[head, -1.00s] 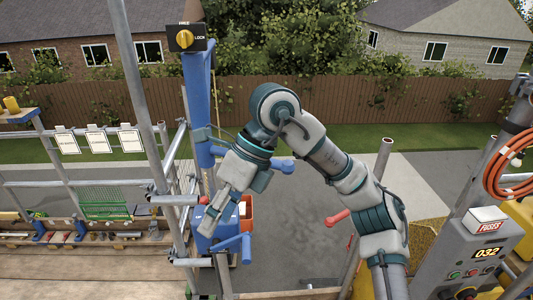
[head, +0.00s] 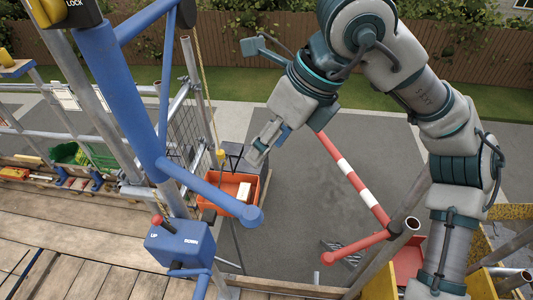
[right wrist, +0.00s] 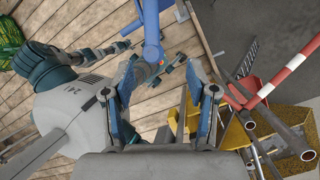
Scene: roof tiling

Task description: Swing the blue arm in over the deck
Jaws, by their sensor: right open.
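The blue arm's thick post (head: 118,90) leans across the left of the head view. A blue bar (head: 212,194) runs from its lower part to a rounded end. A blue box (head: 180,246) marked UP and DOWN hangs below. My right gripper (head: 258,152) is above and beyond the bar's end, apart from it in the head view. In the right wrist view my right gripper (right wrist: 162,82) is open, with a blue bar end (right wrist: 152,52) showing between its fingertips; contact cannot be told. The plank deck (head: 70,240) is at lower left. My left gripper cannot be made out clearly.
Open grey pavement (head: 290,235) lies in the middle.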

